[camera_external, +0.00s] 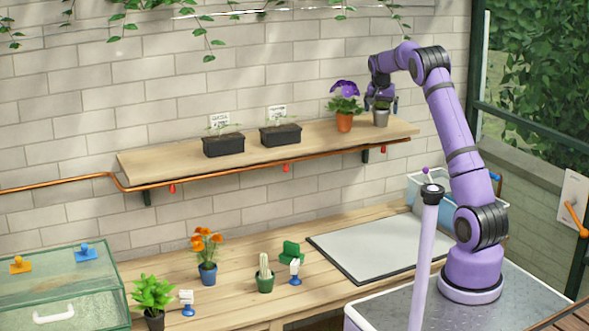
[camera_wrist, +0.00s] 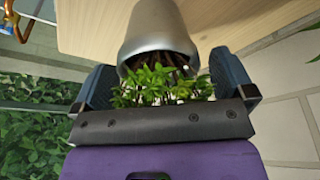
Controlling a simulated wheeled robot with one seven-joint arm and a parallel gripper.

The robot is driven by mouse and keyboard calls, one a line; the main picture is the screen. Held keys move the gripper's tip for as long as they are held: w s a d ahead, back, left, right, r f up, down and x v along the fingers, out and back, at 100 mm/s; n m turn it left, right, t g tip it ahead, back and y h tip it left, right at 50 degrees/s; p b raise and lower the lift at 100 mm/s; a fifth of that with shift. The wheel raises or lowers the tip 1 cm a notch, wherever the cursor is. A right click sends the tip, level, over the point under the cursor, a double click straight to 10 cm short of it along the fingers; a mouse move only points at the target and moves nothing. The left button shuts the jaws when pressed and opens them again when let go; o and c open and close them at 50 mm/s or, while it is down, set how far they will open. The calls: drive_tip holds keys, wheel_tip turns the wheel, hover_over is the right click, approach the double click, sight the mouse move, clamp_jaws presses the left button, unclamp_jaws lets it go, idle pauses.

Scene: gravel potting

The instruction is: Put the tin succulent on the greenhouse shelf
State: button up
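The tin succulent (camera_external: 380,116), a green plant in a silvery metal pot, stands upright near the right end of the greenhouse shelf (camera_external: 185,165). In the wrist view its pot (camera_wrist: 157,35) rests against the pale wooden shelf (camera_wrist: 235,22), with the leaves (camera_wrist: 160,84) towards my palm. My gripper (camera_external: 382,101) is over the plant from above. Its fingers (camera_wrist: 168,78) are spread on either side of the leaves and pot rim, with a gap showing at the right finger. The far side of the pot is hidden.
A purple-flowered plant (camera_external: 345,121) in a terracotta pot stands close left of the tin. Two black seedling trays (camera_external: 223,146) are farther left. A copper pipe (camera_external: 240,177) runs under the shelf edge. Below, the bench holds several potted plants and a grey mat (camera_external: 375,245).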

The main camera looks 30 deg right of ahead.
sight(380, 111)
drive_tip(key=v, duration=1.1)
drive_tip(key=s+a+r+n+t+y, duration=0.1)
drive_tip(key=s+a+r, duration=0.15)
drive_tip(key=s, duration=0.35)
drive_tip(key=s+a+r+n, duration=0.1)
drive_tip(key=s+r, duration=0.3)
drive_tip(key=s, duration=0.3)
drive_tip(key=s+a+f+n+t+y, duration=0.15)
drive_tip(key=s+a, duration=0.25)
drive_tip(key=s, duration=0.9)
drive_tip(key=s+a+f+n, duration=0.2)
drive_tip(key=s+a+n, duration=0.15)
drive_tip(key=s, duration=0.85)
drive_tip(key=s+a+f+n, duration=0.2)
drive_tip(key=s+f, duration=0.6)
drive_tip(key=s, duration=0.4)
drive_tip(key=shift+a, duration=0.6)
